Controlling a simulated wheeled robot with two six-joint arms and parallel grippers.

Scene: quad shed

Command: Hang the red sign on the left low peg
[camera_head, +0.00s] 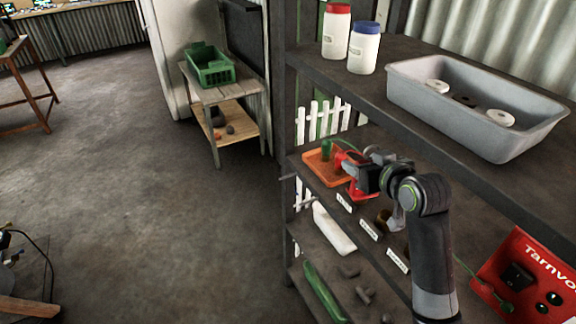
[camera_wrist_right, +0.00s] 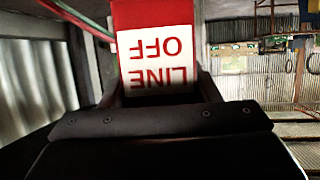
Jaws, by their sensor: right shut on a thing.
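The red sign (camera_wrist_right: 155,18) has a white face reading LINE OFF, upside down in the right wrist view. My right gripper (camera_head: 350,174) is shut on it, at the shelf unit in the head view. Part of the red sign (camera_head: 362,193) shows below the fingers there; the rest is hidden by the gripper. Two thin dark stubs, perhaps pegs, stick out leftward from the shelf unit, an upper one (camera_head: 288,178) and a lower one (camera_head: 301,206). The sign is apart from both, to their right. My left gripper is not in view.
An orange tray (camera_head: 312,158) with a green item stands beside the gripper. A red box (camera_head: 525,275) stands lower right. Left of the shelves is open floor.

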